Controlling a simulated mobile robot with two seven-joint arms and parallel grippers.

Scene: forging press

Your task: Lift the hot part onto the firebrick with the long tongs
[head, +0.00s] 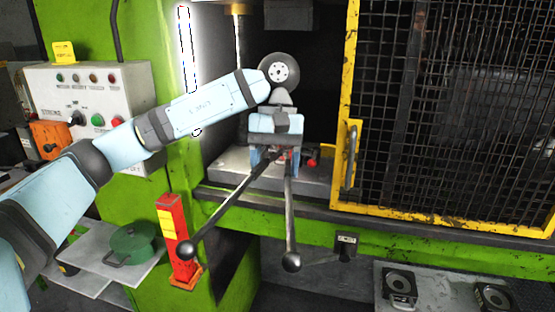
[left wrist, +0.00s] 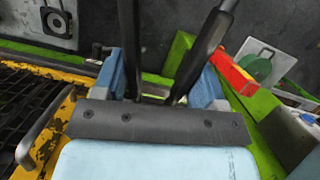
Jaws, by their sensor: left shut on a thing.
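The long tongs (head: 290,215) have two dark handles with ball ends that stick out of the press toward me. My left gripper (head: 273,158) is shut on the tongs at the press opening. In the left wrist view, the tong handles (left wrist: 203,52) pass between the blue fingers of my left gripper (left wrist: 162,75). The tong jaws are hidden behind my gripper. A small red thing (head: 312,162) shows just right of the gripper on the press bed; I cannot tell if it is the hot part. I cannot make out a firebrick. My right gripper is not in view.
A yellow-framed mesh guard (head: 440,120) stands right of the opening. A control box (head: 90,110) is at left. A red post (head: 178,240) stands near the left handle end. A green lidded pot (head: 130,243) sits on a shelf. The grey press bed (head: 235,165) lies beneath my gripper.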

